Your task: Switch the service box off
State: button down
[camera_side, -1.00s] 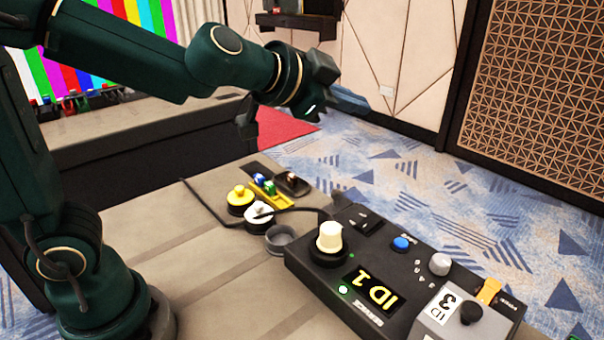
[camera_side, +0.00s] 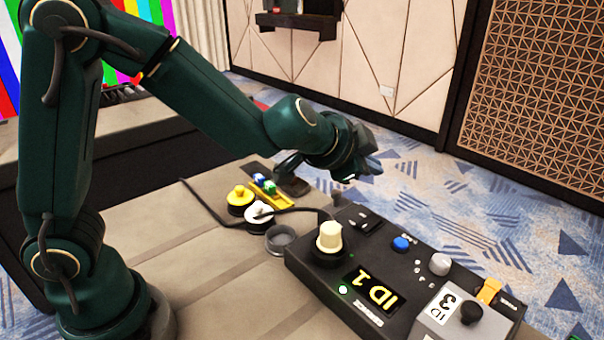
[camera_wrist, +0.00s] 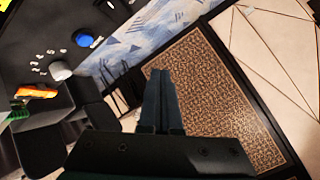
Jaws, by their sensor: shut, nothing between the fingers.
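The service box (camera_side: 330,287) is a black panel on the table at lower right in the side view. It has a lit yellow "ID 1" display, a green light, a cream knob (camera_side: 329,236), a blue button (camera_side: 401,243) and a grey knob (camera_side: 440,264). An orange switch (camera_side: 489,291) sits at its right end beside lettering; it also shows at the left edge of the wrist view (camera_wrist: 37,93), with a green patch near it. My gripper (camera_side: 372,167) is shut and empty, above and behind the box, apart from it. Its closed fingers (camera_wrist: 162,90) show in the wrist view.
A grey unit marked 3 with a black knob (camera_side: 471,312) stands at the box's front right. Yellow and white round items (camera_side: 240,198), a grey cup (camera_side: 282,240), a yellow tray (camera_side: 268,187) and a black cable lie left of the box. The table's front left is clear.

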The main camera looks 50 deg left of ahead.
aim_at(369, 221)
jog(key=shift+w+f, duration=0.25)
jog(key=shift+f, duration=1.15)
jog(key=shift+w+f, duration=0.2)
jog(key=shift+f, duration=1.25)
jog(key=shift+w+f, duration=0.25)
jog(key=shift+f, duration=1.15)
jog(key=shift+f, duration=0.4)
jog(key=shift+w+f, duration=0.1)
jog(key=shift+f, duration=0.3)
jog(key=shift+r, duration=0.1)
jog(key=shift+r, duration=0.75)
jog(key=shift+s+r, duration=0.25)
jog(key=shift+r, duration=1)
jog(key=shift+s+r, duration=0.25)
jog(key=shift+r, duration=0.95)
